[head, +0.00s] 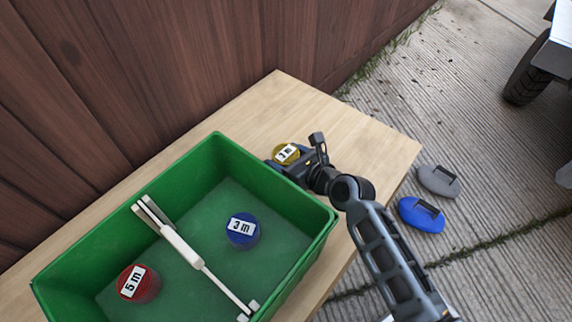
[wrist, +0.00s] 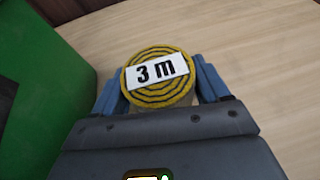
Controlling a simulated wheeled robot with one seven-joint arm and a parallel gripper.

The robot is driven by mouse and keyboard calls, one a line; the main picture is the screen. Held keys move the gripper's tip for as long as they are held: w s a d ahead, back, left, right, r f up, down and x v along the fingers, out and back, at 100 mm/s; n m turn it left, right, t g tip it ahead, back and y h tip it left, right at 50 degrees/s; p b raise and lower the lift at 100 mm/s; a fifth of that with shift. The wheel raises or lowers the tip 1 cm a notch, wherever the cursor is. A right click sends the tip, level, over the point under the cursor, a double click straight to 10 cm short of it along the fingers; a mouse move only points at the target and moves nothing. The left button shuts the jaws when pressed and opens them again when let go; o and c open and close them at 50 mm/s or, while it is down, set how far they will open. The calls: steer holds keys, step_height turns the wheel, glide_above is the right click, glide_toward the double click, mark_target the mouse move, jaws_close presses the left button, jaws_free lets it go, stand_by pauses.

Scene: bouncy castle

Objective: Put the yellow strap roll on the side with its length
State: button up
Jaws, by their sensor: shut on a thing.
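The yellow strap roll (head: 286,153) is in my gripper (head: 279,160), just outside the far right wall of the green crate (head: 318,230). In the wrist view the roll (wrist: 158,94) carries a white label reading "3 m", and the blue fingers of my gripper (wrist: 160,88) are shut on its two sides. Whether the roll touches the table cannot be told. In the crate, a blue roll (head: 242,232) labelled "3 m" lies right of a white divider (head: 182,249). A red roll (head: 137,284) labelled "5 m" lies left of the divider.
The crate stands on a wooden table (head: 376,147) against a brown plank wall (head: 180,60). Bare table lies behind and right of the crate. On the paved ground are a grey object (head: 437,182) and a blue object (head: 420,216). A wheeled vehicle (head: 528,72) is at upper right.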

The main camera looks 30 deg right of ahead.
steer(key=shift+f, duration=0.9)
steer(key=shift+f, duration=0.15)
steer(key=o, duration=1.1)
steer(key=shift+o, duration=0.2)
